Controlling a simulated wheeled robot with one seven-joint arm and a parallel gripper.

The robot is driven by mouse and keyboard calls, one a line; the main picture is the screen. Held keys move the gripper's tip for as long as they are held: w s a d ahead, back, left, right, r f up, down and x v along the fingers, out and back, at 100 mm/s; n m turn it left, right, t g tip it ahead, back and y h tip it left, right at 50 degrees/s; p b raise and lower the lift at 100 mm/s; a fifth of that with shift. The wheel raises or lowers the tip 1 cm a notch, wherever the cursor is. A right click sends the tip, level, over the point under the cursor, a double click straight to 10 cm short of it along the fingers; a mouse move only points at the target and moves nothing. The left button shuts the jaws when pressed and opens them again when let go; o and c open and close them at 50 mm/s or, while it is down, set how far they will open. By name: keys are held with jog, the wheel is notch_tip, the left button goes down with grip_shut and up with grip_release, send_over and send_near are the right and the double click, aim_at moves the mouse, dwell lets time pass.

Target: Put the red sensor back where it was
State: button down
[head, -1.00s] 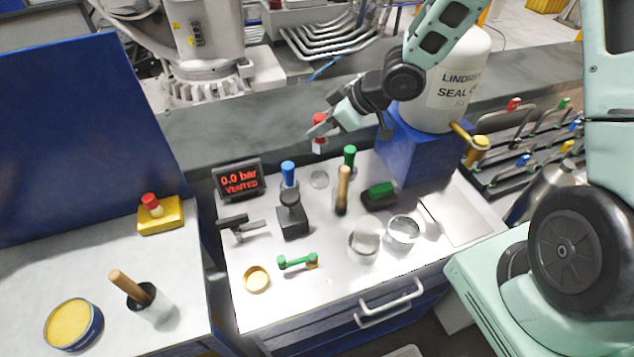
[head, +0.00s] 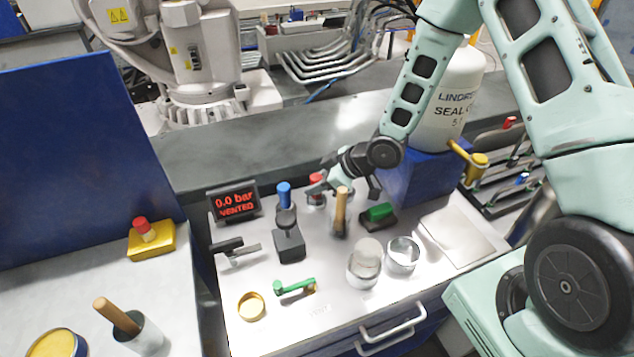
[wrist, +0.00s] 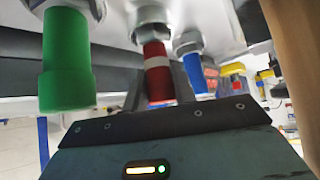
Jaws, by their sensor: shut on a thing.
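The red sensor (head: 316,182) is upright in my gripper (head: 318,189), low over the back of the white bench top, just right of the blue sensor (head: 284,193). In the wrist view, the red sensor (wrist: 158,80) has a white band and stands between the fingers. Its end meets a metal hex fitting (wrist: 150,22); I cannot tell how deep it sits. The blue sensor (wrist: 194,72) and the green sensor (wrist: 67,65) stand in fittings on either side. The green one is hidden behind my arm in the head view.
A wooden-handled tool (head: 341,212) stands close in front of my gripper. A black-based stand (head: 289,243) and a pressure display reading 0.0 bar, VENTED (head: 234,202) are to the left. The blue block (head: 420,178) under the white tank is to the right.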

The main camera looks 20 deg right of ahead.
jog(key=shift+f, duration=0.2)
jog(key=c, duration=1.1)
grip_release()
jog(key=shift+c, duration=0.2)
jog(key=shift+r, duration=0.25)
jog(key=v, duration=1.2)
jog(key=s+a+r+m+g+h, duration=0.1)
jog(key=s+a+r, duration=0.3)
jog(key=s, duration=0.4)
jog(key=s+a+r+g+h, duration=0.2)
jog(key=s+a+r+h, duration=0.1)
jog(key=s, duration=0.5)
jog(key=s+a+r+m+g+h, duration=0.1)
jog(key=s+a+r+g+h, duration=0.1)
jog(key=s+a+r, duration=0.3)
jog(key=s+a, duration=0.1)
jog(key=s, duration=0.2)
jog(key=shift+m+h, duration=0.3)
